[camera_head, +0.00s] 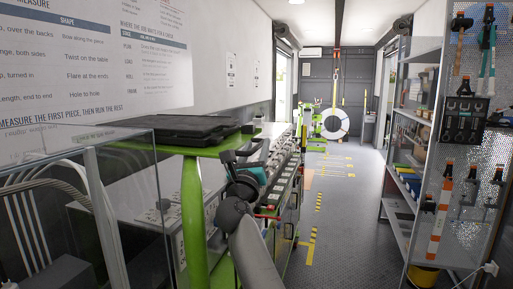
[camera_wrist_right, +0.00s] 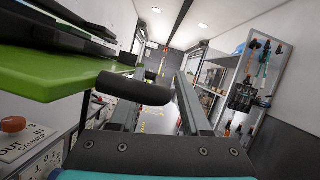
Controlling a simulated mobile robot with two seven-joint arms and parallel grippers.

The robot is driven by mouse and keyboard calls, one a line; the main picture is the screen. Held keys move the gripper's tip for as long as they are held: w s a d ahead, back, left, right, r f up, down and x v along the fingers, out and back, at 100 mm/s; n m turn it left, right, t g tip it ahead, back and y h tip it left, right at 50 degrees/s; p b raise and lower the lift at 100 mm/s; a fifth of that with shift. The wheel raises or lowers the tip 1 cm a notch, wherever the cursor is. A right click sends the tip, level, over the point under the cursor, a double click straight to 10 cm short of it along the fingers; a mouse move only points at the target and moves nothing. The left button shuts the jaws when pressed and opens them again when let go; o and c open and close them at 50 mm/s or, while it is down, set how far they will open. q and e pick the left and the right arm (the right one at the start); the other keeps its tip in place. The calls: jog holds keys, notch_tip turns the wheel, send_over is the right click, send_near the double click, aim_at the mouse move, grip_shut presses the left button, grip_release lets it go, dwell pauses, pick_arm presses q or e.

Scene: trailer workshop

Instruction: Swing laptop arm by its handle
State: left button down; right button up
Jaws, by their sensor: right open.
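The laptop arm is a green post (camera_head: 193,225) carrying a flat green tray (camera_head: 165,150) with a dark, closed laptop (camera_head: 190,129) on it. The tray edge also shows in the right wrist view (camera_wrist_right: 70,92). Its handle is a short black cylinder (camera_wrist_right: 136,88) at the tray's right side; it appears as a small dark shape in the head view (camera_head: 248,128). My right gripper (camera_head: 246,149) is open beside the tray edge. In the wrist view, the handle crosses the left finger and its end lies in the gap; contact cannot be told. My left gripper is not in view.
A clear-walled enclosure (camera_head: 110,200) stands at the near left. A long machine bench (camera_head: 285,185) runs behind my right gripper. A tool board (camera_head: 470,120) and shelves (camera_head: 402,180) line the right. The floor aisle (camera_head: 345,215) is clear.

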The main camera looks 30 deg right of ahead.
grip_shut()
dwell(0.3)
dwell(1.1)
